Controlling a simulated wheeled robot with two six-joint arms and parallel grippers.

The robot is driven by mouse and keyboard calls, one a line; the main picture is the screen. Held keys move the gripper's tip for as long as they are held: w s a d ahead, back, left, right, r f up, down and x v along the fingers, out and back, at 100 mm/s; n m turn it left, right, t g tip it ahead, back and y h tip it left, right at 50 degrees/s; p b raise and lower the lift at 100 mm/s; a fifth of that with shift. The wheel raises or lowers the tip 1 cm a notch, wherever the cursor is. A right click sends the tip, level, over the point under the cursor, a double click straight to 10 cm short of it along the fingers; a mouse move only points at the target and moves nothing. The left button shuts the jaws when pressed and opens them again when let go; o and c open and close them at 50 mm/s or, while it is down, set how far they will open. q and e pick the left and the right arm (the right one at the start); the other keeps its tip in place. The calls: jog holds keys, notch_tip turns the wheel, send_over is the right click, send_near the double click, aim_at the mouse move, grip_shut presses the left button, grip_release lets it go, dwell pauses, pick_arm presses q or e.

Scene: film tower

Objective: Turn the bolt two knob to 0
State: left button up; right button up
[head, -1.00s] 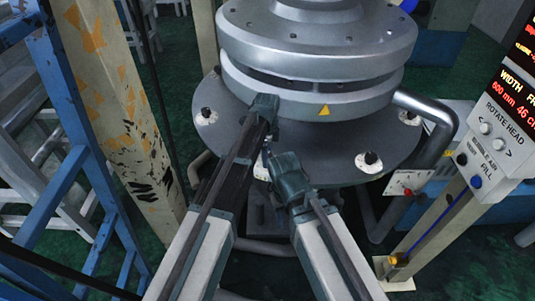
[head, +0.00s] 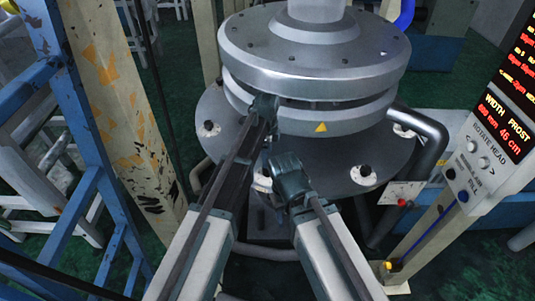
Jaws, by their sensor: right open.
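A round grey metal plate (head: 325,178) under the die head carries small black knobs on white dials. One knob (head: 209,127) is at the left, one (head: 364,171) at the front right, and one (head: 404,131) at the far right. A further white dial (head: 262,183) at the front is partly hidden by my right gripper. I cannot read any numbers or tell which is bolt two. My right gripper (head: 272,172) is open near that front dial; contact cannot be told. My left gripper (head: 264,104) is in front of the head's lower ring, its jaws unclear.
The die head (head: 315,70) with a yellow warning triangle rises above the plate. A grey pipe (head: 432,145) curves down at the right. A control panel (head: 490,150) with a red display stands far right. A blue frame (head: 95,150) and a cream post (head: 125,110) stand left.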

pick_arm(q)
notch_tip(320, 180, up, 6)
jog(key=p, duration=0.5)
pick_arm(e)
notch_tip(320, 180, up, 6)
jog(key=shift+r, duration=0.15)
pick_arm(q)
jog(key=shift+s, duration=0.1)
jog(key=shift+a+r, duration=0.1)
jog(key=s+a+n, duration=1.7)
jog(key=s+n, duration=0.3)
jog(key=s+d+f+m+b, duration=0.1)
jog(key=s+d+f+b, duration=0.1)
jog(key=d+f+b, duration=0.2)
jog(key=s+d+f+m+y+b, duration=0.1)
jog(key=s+d+f+m+b, duration=0.1)
jog(key=d, duration=0.5)
jog(key=shift+s+d+f+m+g+b, duration=0.2)
jog(key=shift+s+f+m+g+b, duration=0.1)
jog(key=shift+s+f+b, duration=0.6)
pick_arm(e)
notch_tip(320, 180, down, 8)
pick_arm(q)
jog(key=shift+w, duration=0.1)
